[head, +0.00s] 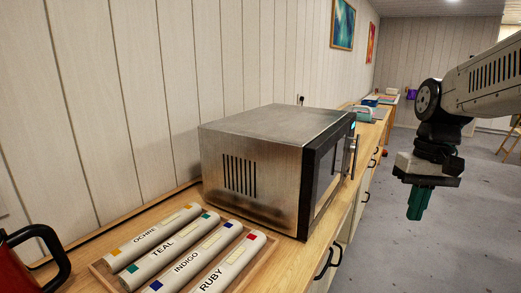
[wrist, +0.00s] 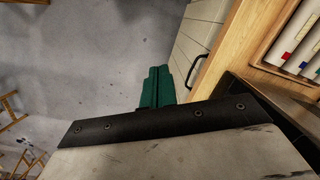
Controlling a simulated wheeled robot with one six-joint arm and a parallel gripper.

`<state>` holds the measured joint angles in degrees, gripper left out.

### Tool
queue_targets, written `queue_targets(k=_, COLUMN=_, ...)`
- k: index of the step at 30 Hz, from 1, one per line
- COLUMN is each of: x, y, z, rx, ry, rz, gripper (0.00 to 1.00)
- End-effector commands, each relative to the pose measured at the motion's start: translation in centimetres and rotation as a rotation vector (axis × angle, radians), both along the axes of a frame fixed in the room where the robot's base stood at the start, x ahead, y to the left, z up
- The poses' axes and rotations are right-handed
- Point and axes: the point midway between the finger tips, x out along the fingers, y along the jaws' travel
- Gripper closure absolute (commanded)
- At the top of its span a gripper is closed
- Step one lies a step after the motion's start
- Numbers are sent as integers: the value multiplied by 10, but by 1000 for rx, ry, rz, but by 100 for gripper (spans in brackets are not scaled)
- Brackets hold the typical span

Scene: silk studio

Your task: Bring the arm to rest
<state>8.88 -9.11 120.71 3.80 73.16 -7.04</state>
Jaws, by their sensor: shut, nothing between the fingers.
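My gripper (head: 417,204) hangs from my arm at the right of the head view, with its green fingers pointing down. The fingers are shut together with nothing between them. In the wrist view the closed green fingers (wrist: 157,86) show above the dark edge of my gripper body. The gripper is over the open floor, to the right of the counter front, and touches nothing that I can see.
A steel microwave (head: 262,165) stands on the wooden counter (head: 337,222). A wooden tray (head: 262,262) before it holds several labelled rolls. A red kettle-like vessel (head: 14,268) is at lower left. Cabinet handles (head: 329,262) stick out. Grey floor (head: 440,250) is clear.

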Motion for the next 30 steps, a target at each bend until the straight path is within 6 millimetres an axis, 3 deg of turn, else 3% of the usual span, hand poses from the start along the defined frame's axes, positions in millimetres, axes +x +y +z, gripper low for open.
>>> queue_targets(k=1, x=-28, y=8, z=-3, rx=-15, ry=-7, rz=-12, gripper=100)
queue_targets(k=6, x=-105, y=24, z=-22, rx=-56, ry=-34, rz=-36, gripper=100)
queue_targets(k=12, x=-169, y=35, z=-40, rx=-81, ry=-96, rz=10, gripper=100)
queue_targets(k=16, x=-182, y=40, z=-37, rx=-82, ry=-149, rz=31, gripper=100)
queue_targets(k=30, x=-184, y=43, z=-28, rx=-80, ry=-189, rz=48, gripper=100)
